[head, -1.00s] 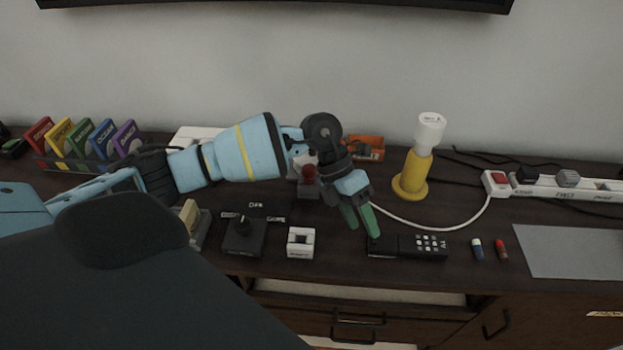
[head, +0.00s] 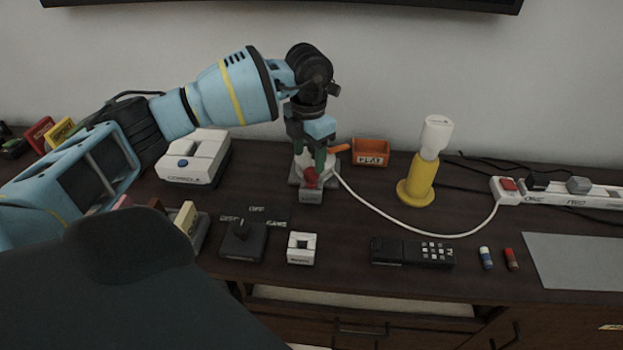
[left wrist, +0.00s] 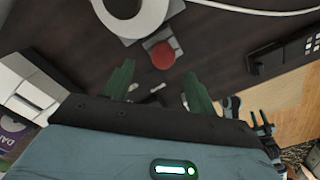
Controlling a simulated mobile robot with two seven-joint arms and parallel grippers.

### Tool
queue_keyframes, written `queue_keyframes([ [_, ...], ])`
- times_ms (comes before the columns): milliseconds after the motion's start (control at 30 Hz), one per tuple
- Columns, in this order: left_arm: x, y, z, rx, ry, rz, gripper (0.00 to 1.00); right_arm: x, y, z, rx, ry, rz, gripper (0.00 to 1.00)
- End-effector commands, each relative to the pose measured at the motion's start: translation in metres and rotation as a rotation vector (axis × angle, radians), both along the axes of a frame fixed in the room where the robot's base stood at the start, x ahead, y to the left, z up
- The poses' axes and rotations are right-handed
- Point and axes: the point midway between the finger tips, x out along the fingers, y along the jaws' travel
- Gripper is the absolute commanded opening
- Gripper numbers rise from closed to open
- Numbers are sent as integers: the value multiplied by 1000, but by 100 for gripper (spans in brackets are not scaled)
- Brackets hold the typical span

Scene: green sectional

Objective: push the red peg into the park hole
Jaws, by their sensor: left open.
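The red peg (head: 311,179) shows its rounded red top above a small grey block (head: 310,196) at the middle of the cabinet top. It also shows in the left wrist view (left wrist: 162,55), beyond and between my fingertips. I cannot tell which opening is the park hole.
A white console (head: 196,158) stands left and an orange bin (head: 371,152) behind. The wall is close behind.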

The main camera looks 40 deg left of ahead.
Motion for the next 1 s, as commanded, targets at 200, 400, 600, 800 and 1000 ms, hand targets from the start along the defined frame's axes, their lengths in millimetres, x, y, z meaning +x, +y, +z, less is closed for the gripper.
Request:
queue_keyframes([
  [200,0,-1,-7,-1,1,-1,57,-4,0,0,0,7,0,40],
  [400,2,-5,-35,-1,2,-1,57,-7,0,1,0,12,0,40],
  [600,2,-5,-53,-2,-1,-1,57,-7,0,0,0,12,0,40],
  [800,3,-5,-54,-1,-2,-1,57,-4,0,0,0,7,-1,40],
  [1000,3,-5,-54,-1,-2,-1,38,0,0,1,-1,-1,-1,40],
])
